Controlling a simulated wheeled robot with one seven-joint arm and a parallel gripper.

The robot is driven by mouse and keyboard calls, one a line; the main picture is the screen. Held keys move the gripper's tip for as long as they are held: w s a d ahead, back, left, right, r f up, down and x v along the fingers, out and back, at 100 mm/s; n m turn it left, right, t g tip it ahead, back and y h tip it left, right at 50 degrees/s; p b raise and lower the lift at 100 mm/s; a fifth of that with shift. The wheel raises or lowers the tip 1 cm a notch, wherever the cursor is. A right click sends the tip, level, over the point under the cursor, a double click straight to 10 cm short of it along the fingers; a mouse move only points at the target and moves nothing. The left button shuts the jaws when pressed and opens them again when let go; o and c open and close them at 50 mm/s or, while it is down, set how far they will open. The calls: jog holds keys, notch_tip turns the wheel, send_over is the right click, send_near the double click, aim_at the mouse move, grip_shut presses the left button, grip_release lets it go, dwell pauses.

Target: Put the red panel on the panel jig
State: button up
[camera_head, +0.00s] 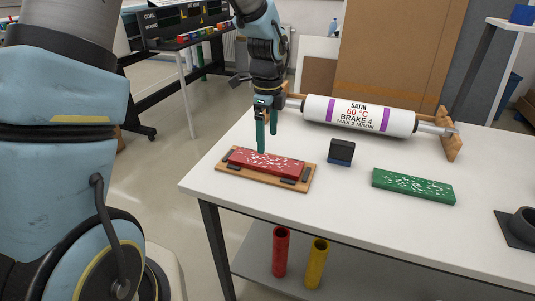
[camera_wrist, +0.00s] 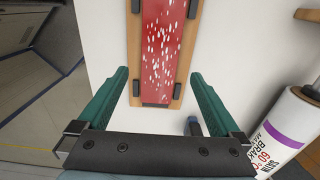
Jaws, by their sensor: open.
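The red panel (camera_head: 266,162), speckled with white, lies flat on the wooden panel jig (camera_head: 224,171), between the jig's dark blocks. In the wrist view the red panel (camera_wrist: 163,50) shows on the jig (camera_wrist: 187,50), its near end toward my gripper. My gripper (camera_head: 265,150) has green fingers pointing down above and behind the panel's left part in the head view. In the wrist view my gripper (camera_wrist: 157,100) is open, with nothing between its fingers. The panel's far end is cut off in that view.
A green speckled panel (camera_head: 413,186) and a black-and-blue block (camera_head: 341,152) lie on the white table (camera_head: 345,205). A white roller (camera_head: 358,114) on wooden stands runs along the back. Red (camera_head: 281,251) and yellow (camera_head: 317,262) tubes stand on the shelf below.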

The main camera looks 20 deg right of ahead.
jog(key=shift+r, duration=2.4)
jog(key=s+a+f+n, duration=0.1)
jog(key=s+a+n, duration=0.1)
jog(key=a+n, duration=1)
jog(key=s+a+n+t, duration=0.1)
jog(key=s+a+n, duration=0.1)
jog(key=a+n, duration=1.1)
jog(key=a, duration=0.5)
jog(key=shift+f+n+t+b, duration=0.3)
jog(key=shift+f+b, duration=0.05)
